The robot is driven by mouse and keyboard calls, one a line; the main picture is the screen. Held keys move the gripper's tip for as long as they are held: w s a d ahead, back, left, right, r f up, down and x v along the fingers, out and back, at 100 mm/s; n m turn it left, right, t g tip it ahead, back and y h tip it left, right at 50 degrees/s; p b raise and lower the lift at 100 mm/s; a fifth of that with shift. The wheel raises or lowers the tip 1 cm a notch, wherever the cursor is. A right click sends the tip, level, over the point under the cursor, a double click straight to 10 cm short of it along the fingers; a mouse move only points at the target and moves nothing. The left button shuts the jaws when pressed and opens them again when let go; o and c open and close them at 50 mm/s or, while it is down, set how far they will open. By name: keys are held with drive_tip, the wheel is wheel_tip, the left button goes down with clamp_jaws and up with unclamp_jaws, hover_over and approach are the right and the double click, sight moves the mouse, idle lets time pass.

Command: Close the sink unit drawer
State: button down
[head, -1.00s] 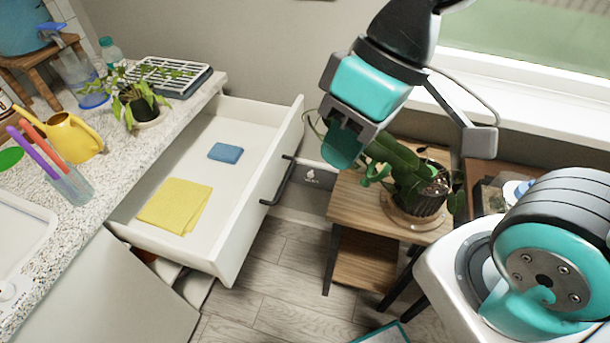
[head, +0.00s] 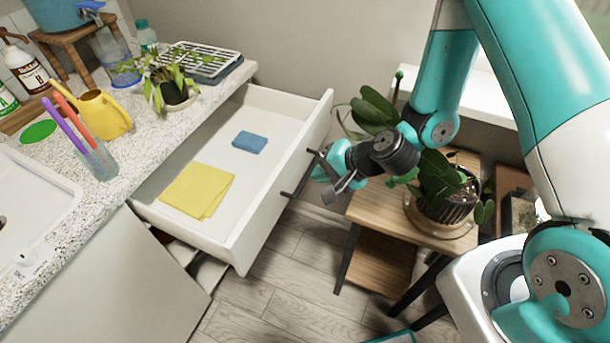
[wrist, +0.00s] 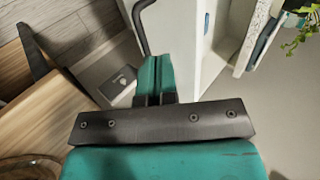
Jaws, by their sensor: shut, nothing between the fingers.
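The white sink unit drawer (head: 262,222) is pulled well out from under the speckled counter. Its black bar handle (head: 297,178) is on the front panel. My gripper (head: 322,172) is shut and empty, just outside the front panel and near the far end of the handle. In the wrist view, the closed teal fingers (wrist: 153,78) point at the drawer front (wrist: 172,35), with the handle (wrist: 140,22) just ahead of them. I cannot tell whether they touch it.
A yellow cloth (head: 197,190) and a blue cloth (head: 249,142) lie flat in the drawer. A wooden plant stand (head: 372,208) with a potted plant (head: 447,205) is close to the right of my gripper. The counter (head: 118,195) holds a yellow watering can (head: 103,115).

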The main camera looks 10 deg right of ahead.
sight(285, 183)
drive_tip(key=p+x, duration=0.1)
drive_tip(key=x, duration=0.7)
drive_tip(key=shift+w+a+f+p, duration=0.2)
drive_tip(key=shift+a+p, duration=0.1)
drive_tip(key=shift+p, duration=0.05)
drive_tip(key=shift+w+a+f, duration=0.1)
drive_tip(key=shift+f, duration=0.05)
